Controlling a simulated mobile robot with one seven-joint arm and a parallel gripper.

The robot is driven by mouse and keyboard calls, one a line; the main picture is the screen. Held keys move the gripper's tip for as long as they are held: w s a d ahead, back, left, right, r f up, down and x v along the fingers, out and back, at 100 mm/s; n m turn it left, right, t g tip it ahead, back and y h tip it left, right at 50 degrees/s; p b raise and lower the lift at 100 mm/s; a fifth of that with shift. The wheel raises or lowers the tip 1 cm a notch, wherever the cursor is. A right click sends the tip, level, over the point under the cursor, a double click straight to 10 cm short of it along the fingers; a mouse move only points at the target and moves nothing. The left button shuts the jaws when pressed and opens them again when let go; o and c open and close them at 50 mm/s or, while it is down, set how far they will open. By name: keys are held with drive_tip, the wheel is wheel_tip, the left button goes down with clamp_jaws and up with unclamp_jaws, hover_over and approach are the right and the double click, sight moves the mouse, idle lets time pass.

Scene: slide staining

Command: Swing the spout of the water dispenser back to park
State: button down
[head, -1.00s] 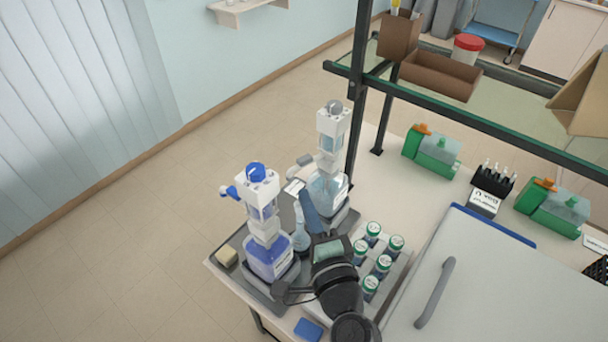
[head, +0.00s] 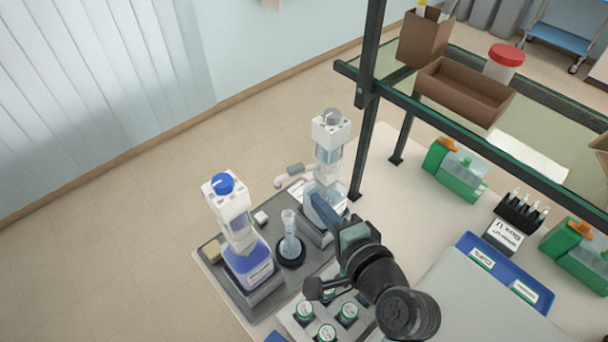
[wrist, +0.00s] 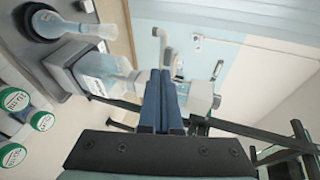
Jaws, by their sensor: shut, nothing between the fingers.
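The water dispenser (head: 327,150), with a grey knob and a clear bottle, stands at the back of a grey tray. Its grey-white spout (head: 292,174) points left in the head view, toward the wall. In the wrist view the spout (wrist: 167,45) shows just beyond the fingertips. My gripper (head: 316,197) is shut and empty, in front of the clear bottle and below the spout in the head view. In the wrist view its blue fingers (wrist: 160,74) are together and hide part of the dispenser. I cannot tell whether they touch it.
A blue-capped dispenser (head: 238,220) with blue liquid stands left on the tray (head: 275,270). A flask (head: 290,240) sits between the dispensers. Several green-lidded jars (head: 348,312) are under my arm. A dark shelf post (head: 368,100) rises close to the right.

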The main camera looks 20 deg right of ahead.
sight(292, 172)
drive_tip(key=x, duration=0.2)
drive_tip(key=p+x, duration=0.1)
drive_tip(key=x, duration=0.1)
drive_tip(key=r+p+x, duration=0.1)
drive_tip(key=x, duration=0.1)
drive_tip(key=shift+w+f, duration=0.1)
drive_tip(key=shift+w, duration=0.45)
drive_tip(key=shift+w+a, duration=0.25)
drive_tip(key=shift+w, duration=0.1)
drive_tip(key=shift+w+a, duration=0.3)
drive_tip(key=shift+w, duration=0.5)
drive_tip(key=shift+w+a, duration=0.2)
drive_tip(key=shift+w, duration=1.15)
drive_tip(key=shift+w+d+m+h, duration=0.25)
drive_tip(key=shift+w+d+h, duration=0.1)
drive_tip(key=shift+w, duration=0.5)
drive_tip(key=shift+w+d+m+h, duration=0.3)
drive_tip(key=shift+w+d, duration=0.05)
drive_tip(key=shift+w, duration=0.5)
drive_tip(key=shift+w+d+m+h, duration=0.25)
drive_tip(key=shift+w+d+h, duration=0.1)
drive_tip(key=shift+w, duration=0.5)
drive_tip(key=shift+w+d, duration=0.1)
drive_tip(key=shift+d, duration=0.05)
